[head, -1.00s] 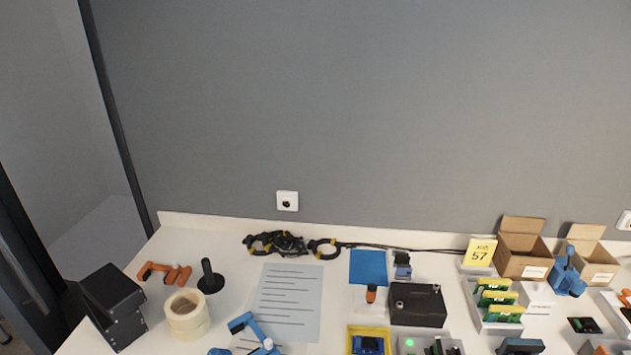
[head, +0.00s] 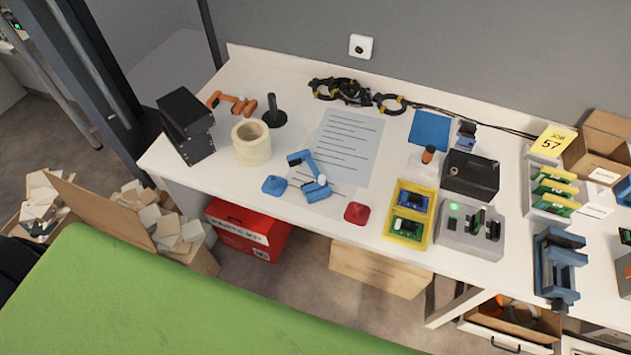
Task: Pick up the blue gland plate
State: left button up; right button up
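A small blue piece (head: 275,185) with a raised middle lies near the front edge of the white table, left of a blue jointed arm model (head: 309,172). It looks like the blue gland plate, though it is too small to be sure. A similar red piece (head: 356,213) lies to the right, also near the front edge. A flat blue square (head: 430,131) lies further back. Neither of my grippers is in view, and nothing touches the small blue piece except the table.
A tape roll (head: 251,143) and a black box (head: 187,122) stand at the left of the table (head: 305,215). A yellow tray (head: 424,243) holds boards; a grey fixture (head: 470,236) stands beside it. A green surface (head: 170,300) fills the lower left. Open cartons stand below.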

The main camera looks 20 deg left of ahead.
aim_at(273, 185)
jog(key=u, duration=0.9)
